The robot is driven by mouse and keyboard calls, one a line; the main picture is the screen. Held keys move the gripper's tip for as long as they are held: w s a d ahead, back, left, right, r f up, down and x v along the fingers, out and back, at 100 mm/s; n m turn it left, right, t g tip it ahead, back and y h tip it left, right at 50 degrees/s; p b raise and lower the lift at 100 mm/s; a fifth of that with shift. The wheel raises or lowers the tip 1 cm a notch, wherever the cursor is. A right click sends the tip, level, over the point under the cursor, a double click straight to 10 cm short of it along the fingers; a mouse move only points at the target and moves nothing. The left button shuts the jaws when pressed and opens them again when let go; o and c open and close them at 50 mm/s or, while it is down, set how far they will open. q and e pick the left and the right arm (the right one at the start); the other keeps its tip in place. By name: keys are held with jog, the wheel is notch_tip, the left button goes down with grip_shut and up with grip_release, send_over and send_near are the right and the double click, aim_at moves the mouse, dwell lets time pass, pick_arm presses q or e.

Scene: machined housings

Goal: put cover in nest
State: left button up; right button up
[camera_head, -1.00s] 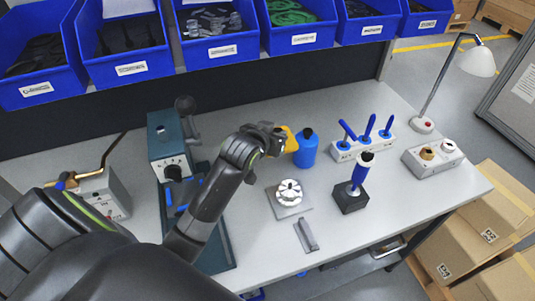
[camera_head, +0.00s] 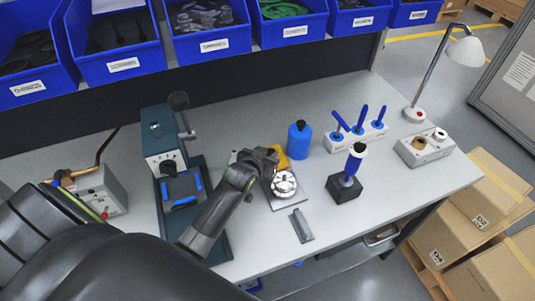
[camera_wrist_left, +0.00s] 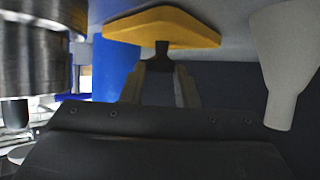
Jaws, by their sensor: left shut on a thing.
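The cover looks like a yellow plate (camera_head: 282,159); in the wrist view the yellow plate (camera_wrist_left: 162,27) has a short black knob (camera_wrist_left: 157,54). My left gripper (camera_head: 269,157) is shut on this knob and holds the plate just left of the blue bottle, behind the round metal chuck. Its fingertips (camera_wrist_left: 160,80) show in the wrist view. In the head view the hand partly hides the plate. The likely nest is a dark block with blue side pads (camera_head: 181,188), in front of the green press (camera_head: 160,140), left of my gripper and apart from it. My right gripper is out of view.
The blue bottle (camera_head: 299,140) stands close to the held plate. The round metal chuck (camera_head: 284,184) sits on a grey plate. A grey bar (camera_head: 302,226), a black block with a blue-handled tool (camera_head: 345,187) and a control box (camera_head: 425,147) stand on the bench.

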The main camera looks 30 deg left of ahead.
pick_arm(q)
jog(key=shift+f, duration=0.1)
jog(key=o, duration=1)
jog(key=shift+o, duration=0.2)
